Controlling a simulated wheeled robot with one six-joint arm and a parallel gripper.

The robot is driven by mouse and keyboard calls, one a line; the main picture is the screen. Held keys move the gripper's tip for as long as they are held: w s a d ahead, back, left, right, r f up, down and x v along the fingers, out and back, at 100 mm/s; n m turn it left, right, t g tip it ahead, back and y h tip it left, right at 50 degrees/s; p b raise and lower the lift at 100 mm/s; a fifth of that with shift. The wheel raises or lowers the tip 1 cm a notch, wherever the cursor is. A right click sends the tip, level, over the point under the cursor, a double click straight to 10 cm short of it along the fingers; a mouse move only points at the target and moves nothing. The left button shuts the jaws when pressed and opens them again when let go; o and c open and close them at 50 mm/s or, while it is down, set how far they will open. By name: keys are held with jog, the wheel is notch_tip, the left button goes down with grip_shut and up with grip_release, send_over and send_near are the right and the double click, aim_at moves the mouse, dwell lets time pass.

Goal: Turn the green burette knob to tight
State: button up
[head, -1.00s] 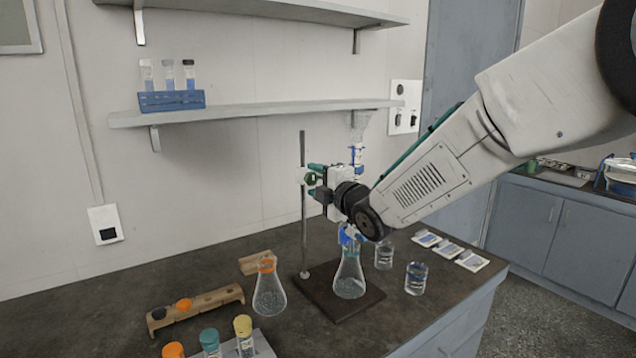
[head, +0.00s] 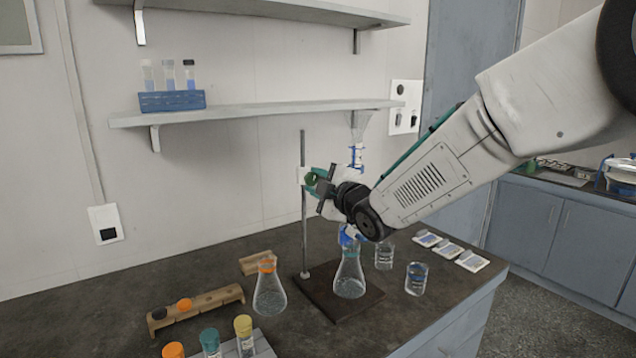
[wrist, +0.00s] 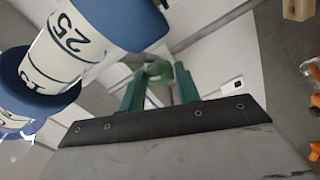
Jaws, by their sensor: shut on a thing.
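The green knob (head: 311,179) sits beside the upright rod of the burette stand (head: 304,230). In the wrist view the green knob (wrist: 158,69) shows between the two teal fingertips. My gripper (head: 319,178) is shut on it, and the wrist view shows the gripper (wrist: 160,82) with a finger on each side of the knob. The burette (head: 357,154) stands upright behind my wrist, partly hidden. Its white graduated tube with blue bands (wrist: 66,45) is close beside the gripper in the wrist view. How tight the knob is cannot be seen.
A conical flask (head: 349,276) stands on the stand's dark base under the burette. Another flask with an orange collar (head: 268,292) stands left, and two beakers (head: 416,278) (head: 384,256) right. A shelf (head: 250,111) runs along the wall above.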

jog(key=shift+m, duration=0.8)
jog(key=o, duration=1)
jog(key=shift+c, duration=0.2)
jog(key=v, duration=0.7)
jog(key=shift+s+d, duration=0.25)
jog(key=shift+s, duration=0.1)
jog(key=shift+d, duration=0.1)
